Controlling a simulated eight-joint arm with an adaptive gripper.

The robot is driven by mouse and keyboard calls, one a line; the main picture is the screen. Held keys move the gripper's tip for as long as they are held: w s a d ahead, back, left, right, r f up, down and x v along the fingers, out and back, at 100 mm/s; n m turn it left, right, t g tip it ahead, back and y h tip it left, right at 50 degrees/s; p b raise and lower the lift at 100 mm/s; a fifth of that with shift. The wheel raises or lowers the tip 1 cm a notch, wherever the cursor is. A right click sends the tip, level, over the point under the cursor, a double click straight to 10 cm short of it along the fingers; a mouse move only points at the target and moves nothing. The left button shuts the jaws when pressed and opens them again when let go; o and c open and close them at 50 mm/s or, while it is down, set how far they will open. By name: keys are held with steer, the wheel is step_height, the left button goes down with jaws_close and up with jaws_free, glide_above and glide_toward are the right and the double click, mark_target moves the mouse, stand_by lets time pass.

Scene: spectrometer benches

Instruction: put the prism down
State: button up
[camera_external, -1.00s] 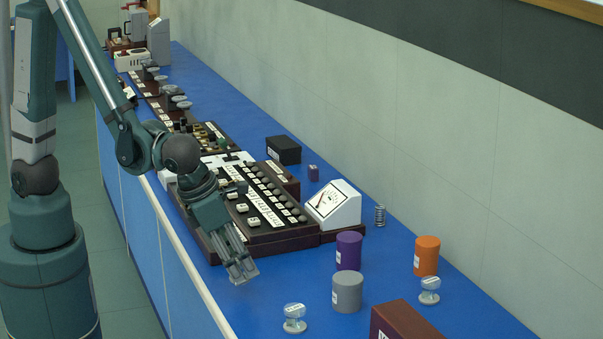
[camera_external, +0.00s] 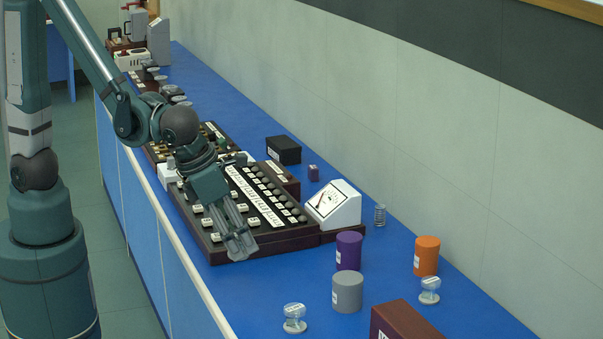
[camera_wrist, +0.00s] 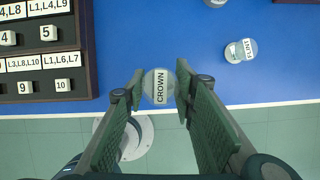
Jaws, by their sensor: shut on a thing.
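My gripper (camera_external: 240,247) is shut on a clear, round-topped prism labelled CROWN (camera_wrist: 158,90). The prism sits between the two fingertips in the wrist view. In the external view the fingers point down near the front corner of the dark switch board (camera_external: 270,240), and the prism is hard to make out there. In the wrist view the prism appears over the blue bench (camera_wrist: 285,85), close to its front edge and right of the board. Its underside is hidden, and I cannot tell its height above the bench.
A clear piece labelled FLINT (camera_wrist: 240,50) is on the bench to the right. A grey cylinder (camera_external: 347,292), purple cylinder (camera_external: 348,250), orange cylinder (camera_external: 427,256) and brown box (camera_external: 402,322) stand farther right. A white meter (camera_external: 334,205) is beside the board. Bare bench lies right of the board.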

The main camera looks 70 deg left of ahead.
stand_by(0.4)
steer(key=w+d+r+p, duration=0.3)
steer(key=w+d, duration=0.3)
steer(key=d, duration=0.3)
steer(key=w+d+r+p, duration=0.35)
steer(key=w+d, duration=0.25)
steer(key=d, duration=0.3)
step_height(320, 180, up, 3)
steer(key=n+p, duration=0.1)
steer(key=p, duration=0.5)
glide_above(418, 322)
steer(key=s, duration=0.2)
steer(key=shift+w+a+f, duration=0.1)
steer(key=shift+w, duration=0.15)
steer(key=shift+f, duration=0.15)
steer(key=shift+f, duration=3)
steer(key=shift+f, duration=1.85)
steer(key=shift+f, duration=0.15)
